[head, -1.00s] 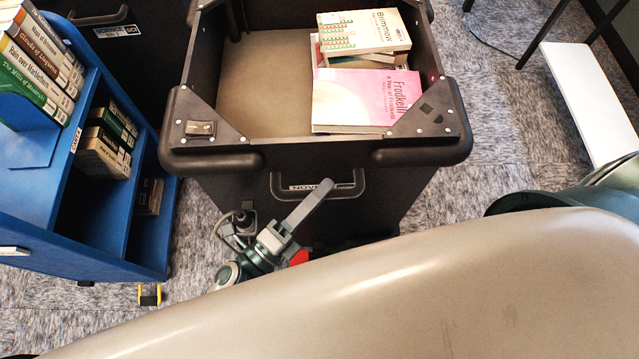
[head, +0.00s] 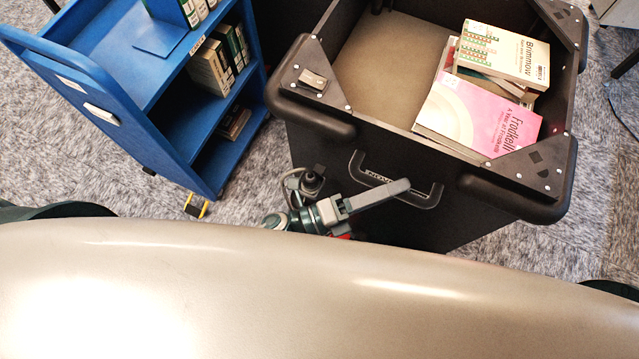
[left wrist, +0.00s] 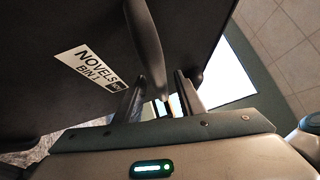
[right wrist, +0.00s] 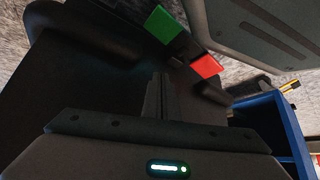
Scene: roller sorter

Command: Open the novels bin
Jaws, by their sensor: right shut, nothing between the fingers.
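The novels bin (head: 322,150) is a black open-topped bin right of centre in the head view. Its front carries a black loop handle (head: 427,198). My left gripper (head: 398,188) is at this handle. In the left wrist view the handle bar (left wrist: 149,45) runs down between the two fingers (left wrist: 162,95), with a gap left, beside the "NOVELS BIN 1" label (left wrist: 90,68). My right gripper (right wrist: 160,90) is shut and empty in front of a dark surface. It is hidden in the head view.
Books (head: 480,110) lie inside the bin at its right side. A blue book cart (head: 110,120) stands left of the bin, with a narrow strip of floor between them. Carpet (head: 590,200) is clear right of the bin.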

